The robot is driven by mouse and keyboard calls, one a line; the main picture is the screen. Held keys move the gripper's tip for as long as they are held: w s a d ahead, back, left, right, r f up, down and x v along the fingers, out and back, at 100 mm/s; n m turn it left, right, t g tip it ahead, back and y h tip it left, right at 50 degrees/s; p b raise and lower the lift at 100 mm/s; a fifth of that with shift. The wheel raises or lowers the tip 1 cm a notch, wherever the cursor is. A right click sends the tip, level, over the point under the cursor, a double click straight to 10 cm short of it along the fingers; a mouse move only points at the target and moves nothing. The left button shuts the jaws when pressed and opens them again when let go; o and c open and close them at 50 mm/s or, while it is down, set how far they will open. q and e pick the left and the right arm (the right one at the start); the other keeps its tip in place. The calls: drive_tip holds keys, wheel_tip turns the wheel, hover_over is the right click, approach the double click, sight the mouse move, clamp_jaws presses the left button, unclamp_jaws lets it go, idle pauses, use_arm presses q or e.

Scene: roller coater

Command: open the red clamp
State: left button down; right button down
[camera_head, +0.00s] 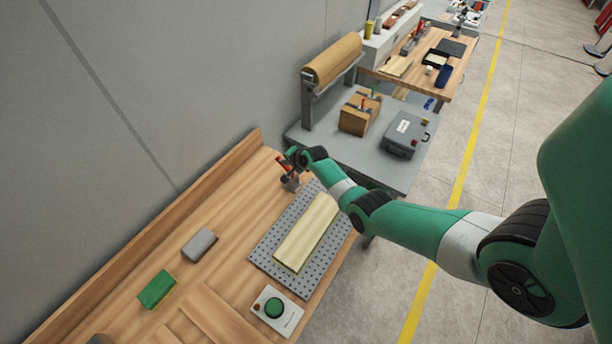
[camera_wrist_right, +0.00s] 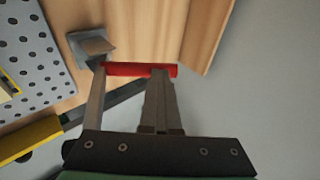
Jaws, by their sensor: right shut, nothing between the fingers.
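The red clamp (camera_head: 284,164) stands at the far end of the perforated plate on the wooden bench, its red handle raised. My right gripper (camera_head: 294,156) is right beside it and partly hides it. In the right wrist view, my right gripper (camera_wrist_right: 160,74) is shut and empty. Its fingertips overlap the right part of the red handle (camera_wrist_right: 128,69) in the picture; I cannot tell whether they touch it. The clamp's grey base (camera_wrist_right: 90,46) shows at upper left. My left gripper is not in view.
A cream bar (camera_head: 306,234) lies on the perforated plate (camera_head: 262,252). A green-button box (camera_head: 287,322), green block (camera_head: 157,289) and grey block (camera_head: 199,244) are nearer. A grey table (camera_head: 341,158) with a brown roll (camera_head: 333,60), carton and grey case stands beyond.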

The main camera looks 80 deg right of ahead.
drive_tip(key=shift+s+a+r+p, duration=0.1)
drive_tip(key=shift+p, duration=0.2)
drive_tip(key=p+v, duration=1)
drive_tip(key=v, duration=0.3)
drive_tip(key=shift+r, duration=0.65)
drive_tip(key=shift+w, duration=0.25)
